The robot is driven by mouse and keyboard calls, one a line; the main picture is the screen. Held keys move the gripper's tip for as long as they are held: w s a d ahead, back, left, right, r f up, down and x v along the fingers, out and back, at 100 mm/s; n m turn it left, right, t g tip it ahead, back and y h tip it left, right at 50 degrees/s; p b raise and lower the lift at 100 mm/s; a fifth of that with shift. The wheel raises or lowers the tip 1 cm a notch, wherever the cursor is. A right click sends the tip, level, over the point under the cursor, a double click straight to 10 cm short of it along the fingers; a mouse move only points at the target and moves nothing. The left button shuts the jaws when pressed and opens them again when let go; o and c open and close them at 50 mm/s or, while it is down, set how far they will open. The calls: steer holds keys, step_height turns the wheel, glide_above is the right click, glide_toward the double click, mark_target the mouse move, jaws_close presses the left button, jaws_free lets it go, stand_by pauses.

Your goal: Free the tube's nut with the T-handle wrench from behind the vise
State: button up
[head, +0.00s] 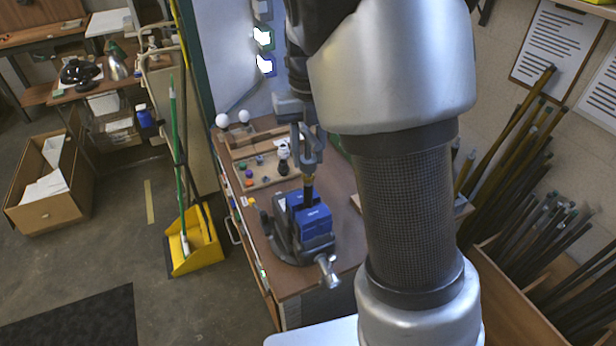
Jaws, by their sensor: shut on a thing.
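The blue-jawed vise (311,220) stands on the front part of the wooden bench, its screw handle toward the lower right. My gripper (308,172) points down above the vise, shut on a slim dark upright piece (308,197) with a yellowish band at its top. The lower end of this piece goes down to the vise jaws. It is too small to tell whether it is the tube or the T-handle wrench. I cannot make out the nut or a separate wrench handle; the fingers hide the top of the piece.
A wooden tray (262,184) with small coloured parts lies behind the vise, beside white bulbs (222,120). My arm covers the bench's right side. A yellow dustpan (196,250) stands on the floor at left. A crate of rods (510,290) is at right.

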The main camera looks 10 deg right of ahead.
mark_target(308, 178)
steer(key=shift+f+b, duration=0.4)
steer(key=shift+f, duration=0.6)
stand_by(0.4)
steer(key=shift+p, duration=0.4)
stand_by(0.4)
steer(key=shift+f, duration=0.7)
stand_by(0.4)
steer(key=shift+r, duration=0.2)
steer(key=shift+f, duration=0.15)
stand_by(4.4)
